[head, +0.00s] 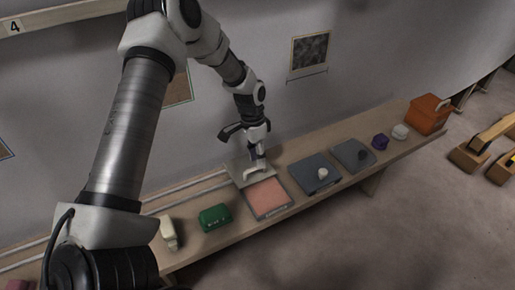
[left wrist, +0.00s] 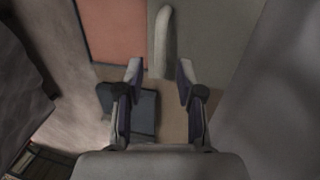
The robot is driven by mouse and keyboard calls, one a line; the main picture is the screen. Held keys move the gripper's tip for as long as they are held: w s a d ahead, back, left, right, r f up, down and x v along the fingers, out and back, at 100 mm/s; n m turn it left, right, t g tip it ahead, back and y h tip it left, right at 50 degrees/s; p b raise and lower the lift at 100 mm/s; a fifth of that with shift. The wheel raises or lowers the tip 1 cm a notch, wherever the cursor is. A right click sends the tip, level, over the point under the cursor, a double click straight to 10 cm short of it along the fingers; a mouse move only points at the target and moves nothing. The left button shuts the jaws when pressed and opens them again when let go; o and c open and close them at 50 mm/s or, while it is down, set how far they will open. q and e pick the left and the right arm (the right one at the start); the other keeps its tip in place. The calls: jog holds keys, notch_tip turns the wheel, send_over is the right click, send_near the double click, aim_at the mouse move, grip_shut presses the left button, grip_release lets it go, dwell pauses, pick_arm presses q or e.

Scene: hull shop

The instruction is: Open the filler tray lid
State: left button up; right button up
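The filler tray (head: 289,205) sits on the bench in the head view, with its salmon-pink inside (head: 266,197) uncovered; the pink also shows in the left wrist view (left wrist: 117,32). A grey-beige lid plate (head: 237,169) lies on the wall side of the pink area. A pale bar handle (left wrist: 160,38) stands on the lid in the left wrist view. My left gripper (left wrist: 160,68) is open, its fingertips on either side of the handle's near end, with gaps visible. In the head view the left gripper (head: 257,163) is low over the lid. My right gripper is in neither view.
Right of the tray are two blue-grey flat pieces (head: 307,181) (head: 346,152), a purple block (head: 380,142), a white piece (head: 400,131) and an orange box (head: 425,117). A green box (head: 215,218) and a cream object (head: 169,232) stand to the left. The wall is close behind.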

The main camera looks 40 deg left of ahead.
pick_arm(q)
notch_tip(320, 180, up, 10)
jog(key=a, duration=0.2)
jog(key=shift+w+r, duration=0.15)
jog(key=shift+w, duration=0.25)
